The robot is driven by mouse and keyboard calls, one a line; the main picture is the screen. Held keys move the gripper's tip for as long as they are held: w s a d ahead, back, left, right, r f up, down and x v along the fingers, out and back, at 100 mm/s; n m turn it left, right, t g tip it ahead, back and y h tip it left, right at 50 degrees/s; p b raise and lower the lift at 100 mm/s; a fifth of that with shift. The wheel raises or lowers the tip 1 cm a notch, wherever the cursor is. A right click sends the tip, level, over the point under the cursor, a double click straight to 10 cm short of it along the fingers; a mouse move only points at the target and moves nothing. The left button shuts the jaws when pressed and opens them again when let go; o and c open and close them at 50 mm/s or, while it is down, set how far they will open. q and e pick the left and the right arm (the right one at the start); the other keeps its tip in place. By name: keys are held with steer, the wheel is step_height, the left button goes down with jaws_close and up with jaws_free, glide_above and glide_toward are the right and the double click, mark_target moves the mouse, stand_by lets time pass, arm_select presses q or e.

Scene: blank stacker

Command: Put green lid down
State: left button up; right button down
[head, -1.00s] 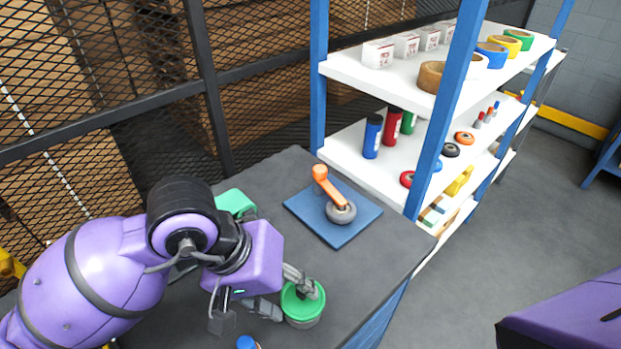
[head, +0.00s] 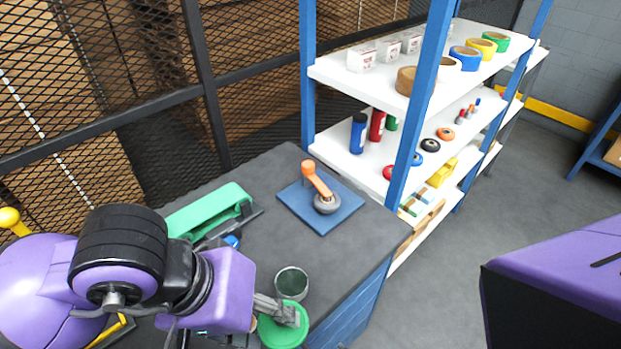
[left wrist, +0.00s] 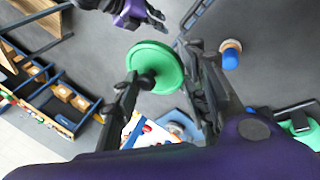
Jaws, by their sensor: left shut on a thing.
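My left gripper (head: 291,316) is shut on the green lid (head: 280,333), a round disc held near the front right edge of the workbench. The gripper also shows in the left wrist view (left wrist: 167,88), with the lid (left wrist: 155,58) at its fingertips. An open grey jar (head: 291,285) stands upright on the bench just behind the lid, its dark inside showing. I cannot tell whether the lid touches the bench. My right gripper (left wrist: 146,20) shows at the top of the left wrist view, empty with its fingers apart.
A blue pad (head: 300,221) with an orange-handled tool (head: 319,186) lies farther back on the bench (head: 268,180). A green stapler-like tool (head: 205,211) lies behind my left arm. A stocked white shelf rack (head: 340,160) stands at the right. Bare bench lies between jar and pad.

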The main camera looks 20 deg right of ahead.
arm_select(q)
steer(key=shift+w+d+m, duration=0.1)
steer(key=shift+m, duration=0.3)
steer(key=w+a+n+t, duration=0.1)
steer(key=w+a+n, duration=0.1)
steer(key=w+a, duration=0.5)
steer(key=w+a+n, duration=0.3)
steer(key=w+a, duration=0.5)
steer(key=a, duration=0.5)
steer(key=shift+w+a+f+t, duration=0.2)
steer(key=shift+a+f+t, duration=0.2)
arm_select(e)
steer(key=shift+w, duration=0.2)
arm_select(q)
steer(key=shift+s, duration=0.1)
arm_select(e)
steer(key=shift+s+a, duration=0.1)
